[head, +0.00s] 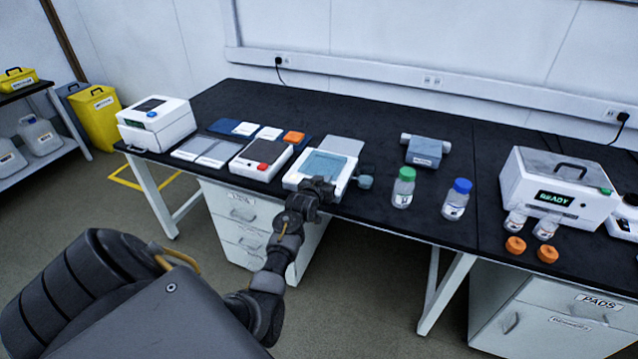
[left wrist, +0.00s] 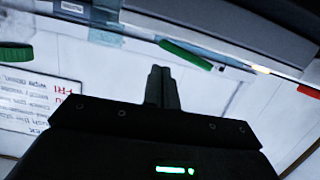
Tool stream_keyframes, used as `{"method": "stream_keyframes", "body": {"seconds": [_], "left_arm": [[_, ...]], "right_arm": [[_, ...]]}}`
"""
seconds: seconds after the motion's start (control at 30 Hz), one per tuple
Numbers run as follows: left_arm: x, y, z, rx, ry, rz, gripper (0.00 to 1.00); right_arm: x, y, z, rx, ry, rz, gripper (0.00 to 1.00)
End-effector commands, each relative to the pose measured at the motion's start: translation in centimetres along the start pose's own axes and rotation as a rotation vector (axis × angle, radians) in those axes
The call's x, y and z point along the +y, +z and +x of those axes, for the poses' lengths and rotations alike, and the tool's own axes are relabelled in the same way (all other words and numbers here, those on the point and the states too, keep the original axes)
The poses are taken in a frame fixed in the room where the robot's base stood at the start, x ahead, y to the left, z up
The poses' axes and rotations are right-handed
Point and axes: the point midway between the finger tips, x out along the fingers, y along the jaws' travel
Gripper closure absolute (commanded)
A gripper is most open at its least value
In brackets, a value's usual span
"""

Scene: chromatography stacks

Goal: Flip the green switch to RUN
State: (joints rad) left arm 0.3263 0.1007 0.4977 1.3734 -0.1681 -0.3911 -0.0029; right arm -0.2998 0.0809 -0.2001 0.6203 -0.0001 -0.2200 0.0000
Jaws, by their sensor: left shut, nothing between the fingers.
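My left gripper (head: 319,186) is at the front edge of a white instrument with a pale teal panel (head: 325,164). It covers part of that edge, and no green switch can be made out there. In the left wrist view the shut, empty fingers (left wrist: 161,76) point up at a pale front face. A green bar (left wrist: 185,54), possibly the green switch, lies just right of and beyond the fingertips. A gap shows between them in the picture, but contact cannot be judged. No RUN marking can be read. My right gripper is not in view.
A white unit with a red knob (head: 262,167) stands left of the instrument. A box reading READY (head: 553,198) is farther right.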

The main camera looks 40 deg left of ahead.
Motion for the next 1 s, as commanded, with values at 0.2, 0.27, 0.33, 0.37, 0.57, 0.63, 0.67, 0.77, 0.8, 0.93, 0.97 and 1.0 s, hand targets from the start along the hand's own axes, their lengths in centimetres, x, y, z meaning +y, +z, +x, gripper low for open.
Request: {"method": "stream_keyframes", "body": {"seconds": [0.2,0.27,0.33,0.37,0.57,0.63,0.67,0.77,0.8,0.93,0.97,1.0], "left_arm": [[0.8,-2.0,-2.3,-0.002,0.003,0.003,1.0],[0.9,-2.1,-3.6,-0.001,0.003,0.003,1.0],[1.0,-2.1,-5.0,0.0,0.003,0.003,1.0],[1.0,-2.1,-5.7,0.0,0.003,0.003,1.0],[1.2,-2.1,-8.9,0.0,0.003,0.002,1.0],[1.2,-2.2,-9.6,0.0,0.003,0.003,1.0],[1.2,-2.2,-9.9,0.0,0.003,0.003,1.0],[1.2,-2.2,-10.4,0.0,0.003,0.003,1.0],[1.2,-2.2,-10.5,0.0,0.003,0.002,1.0],[1.3,-2.3,-10.6,0.0,0.003,0.002,1.0],[1.3,-2.3,-10.6,0.0,0.003,0.002,1.0],[1.3,-2.3,-10.6,0.0,0.003,0.002,1.0]], "right_arm": [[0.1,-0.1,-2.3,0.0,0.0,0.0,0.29],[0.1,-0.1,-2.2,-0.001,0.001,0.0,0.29],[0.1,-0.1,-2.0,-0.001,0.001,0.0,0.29],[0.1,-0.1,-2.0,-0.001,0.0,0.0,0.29],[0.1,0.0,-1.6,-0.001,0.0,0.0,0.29],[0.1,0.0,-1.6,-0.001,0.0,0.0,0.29],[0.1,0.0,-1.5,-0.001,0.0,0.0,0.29],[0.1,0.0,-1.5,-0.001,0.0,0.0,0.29],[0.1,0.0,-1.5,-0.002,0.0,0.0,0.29],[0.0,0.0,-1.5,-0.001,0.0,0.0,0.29],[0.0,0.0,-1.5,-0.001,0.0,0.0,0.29],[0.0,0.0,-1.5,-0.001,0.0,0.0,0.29]]}}
